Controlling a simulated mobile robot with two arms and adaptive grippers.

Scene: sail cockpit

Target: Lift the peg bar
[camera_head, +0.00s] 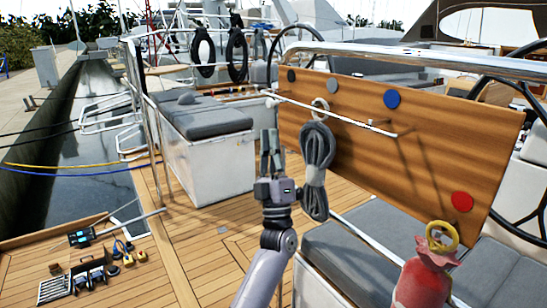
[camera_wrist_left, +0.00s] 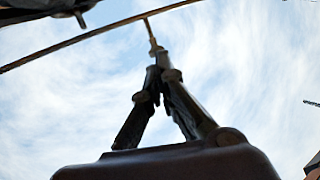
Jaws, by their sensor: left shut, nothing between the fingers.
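The peg bar (camera_head: 330,111) is a thin pale rod running slantwise in front of a wooden board, with a short peg near its right end. In the left wrist view the bar (camera_wrist_left: 95,33) crosses the upper left as a dark line, and a thin stub hangs from it near the fingertips. My left gripper (camera_head: 271,133) points upward below the bar's left part, left of a hanging grey rope coil (camera_head: 315,160). In the wrist view the gripper's fingers (camera_wrist_left: 157,72) meet at their tips, with nothing held. Contact between tips and stub cannot be told. My right gripper is out of view.
A red object with a yellow ring (camera_head: 425,275) stands at lower right. Grey seats (camera_head: 350,255) lie below the board.

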